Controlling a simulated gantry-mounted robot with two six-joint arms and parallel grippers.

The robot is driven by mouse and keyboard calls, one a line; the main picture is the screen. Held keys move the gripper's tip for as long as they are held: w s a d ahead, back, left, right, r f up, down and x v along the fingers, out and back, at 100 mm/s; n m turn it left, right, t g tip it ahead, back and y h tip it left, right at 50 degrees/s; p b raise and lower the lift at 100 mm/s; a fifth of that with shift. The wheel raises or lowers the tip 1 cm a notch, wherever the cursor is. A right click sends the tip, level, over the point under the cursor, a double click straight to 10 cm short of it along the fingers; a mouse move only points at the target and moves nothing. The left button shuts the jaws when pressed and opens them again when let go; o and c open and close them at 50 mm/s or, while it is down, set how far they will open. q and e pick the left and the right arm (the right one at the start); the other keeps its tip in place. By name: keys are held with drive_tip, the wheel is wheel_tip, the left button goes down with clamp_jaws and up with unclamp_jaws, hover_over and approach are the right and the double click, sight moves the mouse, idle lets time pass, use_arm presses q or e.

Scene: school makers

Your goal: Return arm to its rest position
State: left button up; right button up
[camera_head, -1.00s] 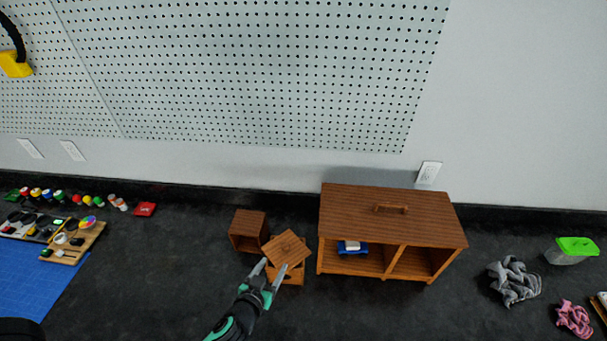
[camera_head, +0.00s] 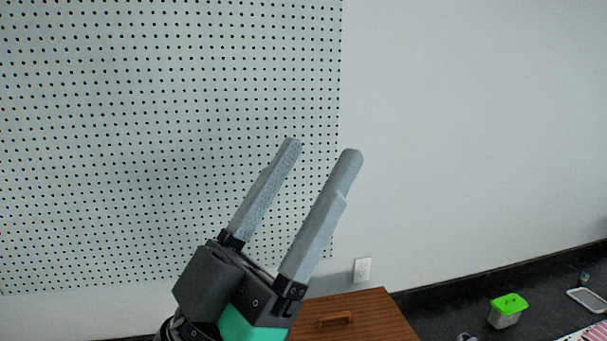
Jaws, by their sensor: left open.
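My left gripper (camera_head: 320,152) is large and close to the camera in the head view. Its two long grey fingers point up and to the right, spread apart with nothing between them. Its dark body with a green part is at the bottom middle. The gripper stands in front of the pegboard and overlaps the left edge of the wooden cabinet's top. My right gripper is not in view.
The brown cabinet (camera_head: 376,318) with a handle on top is at the bottom middle. A clear container with a green lid (camera_head: 508,304) and a white tray (camera_head: 588,299) are at the lower right. The pegboard (camera_head: 120,130) covers the left wall. A wall outlet (camera_head: 362,270) is above the cabinet.

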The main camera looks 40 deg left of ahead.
use_arm(q)
wheel_tip(320, 180, up, 18)
drive_tip(key=p, duration=1.7)
drive_tip(key=shift+s+d+r+h+p, duration=0.15)
drive_tip(key=shift+s+h+p, duration=0.1)
drive_tip(key=shift+h+p, duration=0.1)
